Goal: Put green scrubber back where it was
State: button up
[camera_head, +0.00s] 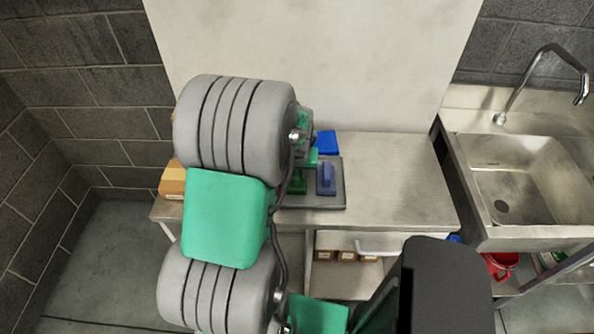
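A dark green block (297,185), which looks like the green scrubber, is at the grey tray (322,205) on the steel table. My arm hides its left side, and I cannot tell whether it rests on the tray or is held. A blue-violet scrubber (326,180) with a raised handle sits on the tray just to its right. My gripper (310,160) is mostly hidden behind my arm; only a small green part shows, just above the dark green block. Its fingers cannot be made out, so open or shut does not show.
A bright blue block (326,142) lies behind the tray. A yellow-brown box (173,180) stands at the table's left end. The table (400,185) is clear right of the tray. A sink (525,180) with a tap is at the right. Small boxes (345,256) sit below the table.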

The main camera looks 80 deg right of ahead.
jog(key=shift+o, duration=1.2)
jog(key=shift+r, duration=0.1)
jog(key=shift+r, duration=0.4)
jog(key=w+b+v, duration=0.1)
jog(key=b+v, duration=0.1)
jog(key=v, duration=0.9)
jog(key=w+a+r+n+t+y, duration=0.2)
jog(key=w+a+n, duration=0.6)
jog(key=w+a, duration=1.25)
jog(key=w+a+r+n+y, duration=0.1)
jog(key=w+a+n, duration=0.1)
jog(key=a, duration=0.9)
jog(key=w+a+r+n+t, duration=0.1)
jog(key=a+n, duration=0.4)
jog(key=a, duration=0.6)
jog(key=shift+w+n+y, duration=0.3)
jog(key=shift+w+y, duration=0.1)
jog(key=shift+w, duration=0.25)
